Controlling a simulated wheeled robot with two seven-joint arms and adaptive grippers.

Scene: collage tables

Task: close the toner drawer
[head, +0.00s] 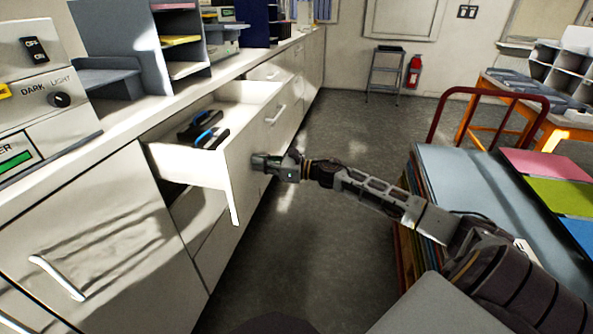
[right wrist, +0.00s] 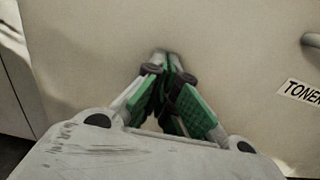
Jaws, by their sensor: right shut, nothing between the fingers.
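The toner drawer (head: 240,142) is a white drawer pulled open from the counter at the left of the head view. Two dark cartridges with blue parts (head: 208,138) lie in it. Its front panel fills much of the right wrist view (right wrist: 235,60), with part of a "TONER" label (right wrist: 302,92) and a bit of handle (right wrist: 311,40) at the right edge. My right gripper (head: 257,161) is shut and empty, its fingertips (right wrist: 167,56) at the front panel, left of the label. Whether they touch it I cannot tell. My left gripper is not in view.
The counter with grey shelf units (head: 128,45) and a beige machine (head: 35,90) runs along the left. A cart with a red handle and coloured sheets (head: 548,165) stands at the right. Grey floor (head: 350,130) is clear between them.

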